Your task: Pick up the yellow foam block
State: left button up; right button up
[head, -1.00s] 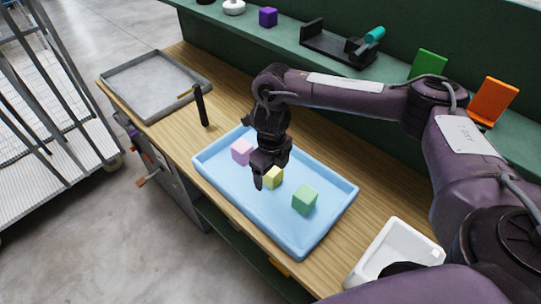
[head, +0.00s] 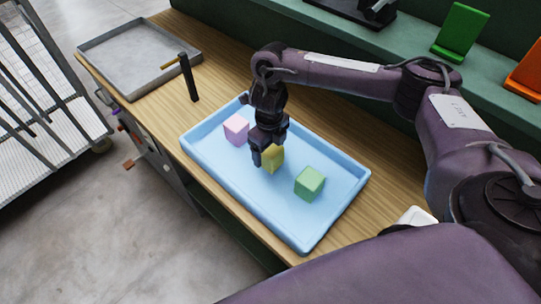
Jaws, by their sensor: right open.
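The yellow foam block (head: 274,159) stands in the blue tray (head: 299,242), between a pink block (head: 236,129) on its left and a green block (head: 310,183) on its right. My right gripper (head: 264,157) points down over the tray at the yellow block, with its fingers open. One finger shows in front of the block's left side and hides part of it. I cannot tell whether the fingers touch the block. My left gripper is not in view.
A grey metal tray (head: 120,70) lies at the far left of the wooden bench. A green stand (head: 460,33) and an orange stand (head: 526,75) are on the back shelf. A white container (head: 416,216) is partly hidden at right.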

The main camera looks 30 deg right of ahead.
jog(key=f, duration=0.3)
jog(key=f+b, duration=0.1)
jog(key=f, duration=0.1)
jog(key=shift+w+d, duration=0.25)
jog(key=shift+d, duration=0.05)
jog(key=shift+r, duration=0.1)
jog(key=shift+c, duration=0.3)
jog(key=c, duration=1)
